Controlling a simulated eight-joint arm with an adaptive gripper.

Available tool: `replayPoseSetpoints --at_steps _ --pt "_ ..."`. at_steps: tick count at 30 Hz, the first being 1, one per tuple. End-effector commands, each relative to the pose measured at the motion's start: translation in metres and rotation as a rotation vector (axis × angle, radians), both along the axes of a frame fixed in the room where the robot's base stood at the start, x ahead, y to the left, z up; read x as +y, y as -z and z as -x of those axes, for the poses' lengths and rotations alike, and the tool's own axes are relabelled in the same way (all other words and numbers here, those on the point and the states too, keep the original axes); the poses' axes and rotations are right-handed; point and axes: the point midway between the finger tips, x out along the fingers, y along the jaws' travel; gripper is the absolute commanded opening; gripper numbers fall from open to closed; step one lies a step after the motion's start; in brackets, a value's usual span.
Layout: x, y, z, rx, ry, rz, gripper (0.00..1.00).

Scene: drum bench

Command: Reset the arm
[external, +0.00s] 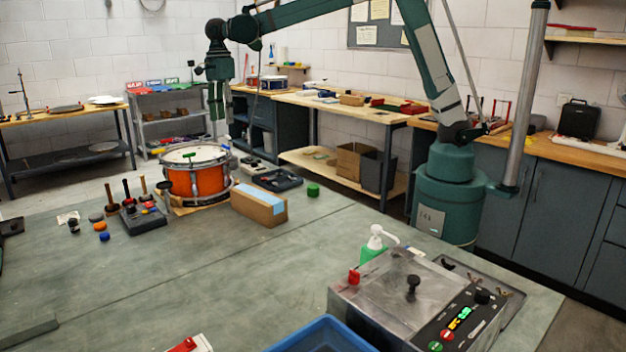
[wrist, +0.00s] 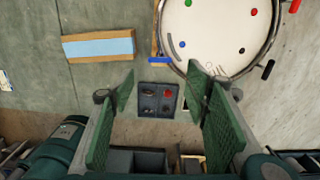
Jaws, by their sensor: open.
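My green arm reaches up and to the left from its base in the external view. My gripper (external: 217,104) hangs pointing down, high above the far part of the bench, near the orange drum (external: 194,176). In the wrist view my gripper (wrist: 160,105) has its two finger pads wide apart with nothing between them. Below it lies a dark tray (wrist: 158,100) with small parts, well clear of the fingers. The white drum head (wrist: 225,30) shows at the top right of that view, with several small coloured pieces on it.
A cardboard box (external: 258,206) stands on the green bench (external: 200,280) beside the drum. Several knobs and mallets stand left of it. The bench's middle is clear.

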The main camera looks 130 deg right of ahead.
Motion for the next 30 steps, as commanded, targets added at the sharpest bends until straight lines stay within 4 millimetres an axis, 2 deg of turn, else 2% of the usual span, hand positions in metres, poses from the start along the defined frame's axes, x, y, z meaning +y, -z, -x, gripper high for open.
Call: replayPoseSetpoints --at_steps 20,26,30 --pt "0.003 -0.001 0.000 -0.002 -0.010 0.001 0.46" --pt "0.022 -0.009 0.000 -0.013 -0.086 0.011 0.46" --pt "0.050 -0.019 -0.001 -0.030 -0.195 0.026 0.46"
